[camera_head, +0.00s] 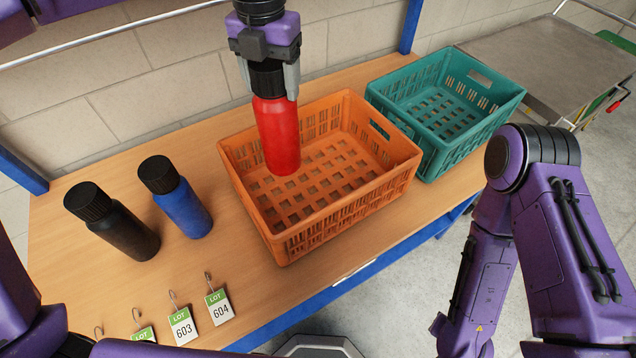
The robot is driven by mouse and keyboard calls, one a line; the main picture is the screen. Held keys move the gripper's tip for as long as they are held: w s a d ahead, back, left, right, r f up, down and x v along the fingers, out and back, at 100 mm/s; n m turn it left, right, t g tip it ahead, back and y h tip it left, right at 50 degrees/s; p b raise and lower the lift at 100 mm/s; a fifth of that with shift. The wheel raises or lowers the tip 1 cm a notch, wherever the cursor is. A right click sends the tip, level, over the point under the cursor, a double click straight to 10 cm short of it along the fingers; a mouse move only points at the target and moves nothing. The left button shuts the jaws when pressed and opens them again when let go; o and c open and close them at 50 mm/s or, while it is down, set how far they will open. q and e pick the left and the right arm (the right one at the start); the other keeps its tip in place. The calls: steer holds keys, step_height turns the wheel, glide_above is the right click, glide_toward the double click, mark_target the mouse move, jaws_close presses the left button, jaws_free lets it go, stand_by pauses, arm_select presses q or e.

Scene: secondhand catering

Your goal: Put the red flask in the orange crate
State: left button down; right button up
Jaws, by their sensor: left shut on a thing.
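The red flask (279,138) has a black cap and hangs upright over the orange crate (340,222). My left gripper (265,78) is shut on the flask at its black cap, with a finger on either side. In the picture the flask overlaps the left part of the crate's inside. I cannot tell how far its base is above the crate floor. The crate holds nothing else that I can see. My right arm shows at the right, but its gripper is not in view.
A teal crate (445,105) stands just right of the orange one. A black flask (112,222) and a blue flask (176,198) stand on the wooden table (80,275) at the left. Several lot tags (184,325) lie near the front edge. A metal cart (550,60) is at the back right.

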mark_target(276, 108)
arm_select(q)
steer(key=f+b, duration=0.3)
steer(key=f, duration=0.2)
steer(key=shift+s, duration=0.2)
steer(key=shift+w+f, duration=0.1)
steer(key=shift+f, duration=0.3)
step_height(276, 108, down, 9)
steer(key=shift+f+p, duration=0.1)
steer(key=shift+p, duration=0.65)
steer(key=shift+f, duration=0.25)
steer(key=shift+c, duration=0.7)
jaws_free()
